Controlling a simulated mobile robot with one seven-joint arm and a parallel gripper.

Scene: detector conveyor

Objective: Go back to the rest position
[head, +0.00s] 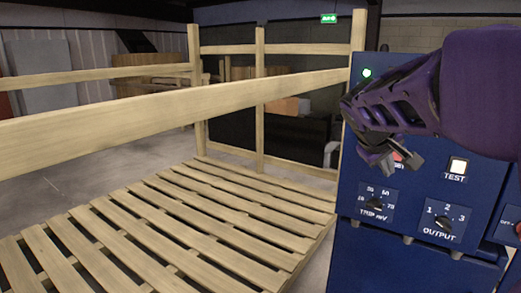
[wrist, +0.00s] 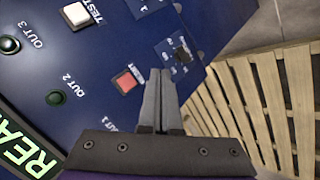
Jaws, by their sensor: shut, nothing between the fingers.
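My gripper (head: 386,166) is at the right in the head view, in front of the blue control panel (head: 405,252). In the wrist view its two fingers (wrist: 158,74) lie together with nothing between them. They point at the panel beside a red button (wrist: 126,82); whether they touch the panel I cannot tell. In the head view the red button (head: 398,156) is partly hidden behind my gripper. A pale lit TEST button (head: 457,168), a TRIP mV knob (head: 378,203) and an OUTPUT knob (head: 443,222) are on the panel.
A wooden slatted pallet crate (head: 170,228) with rails stands left of the panel. A green lamp (head: 367,73) glows at the panel's upper left. A lit green-lettered display (wrist: 35,160) and dark OUT lamps (wrist: 55,97) show in the wrist view. Open floor (head: 60,150) lies beyond the crate.

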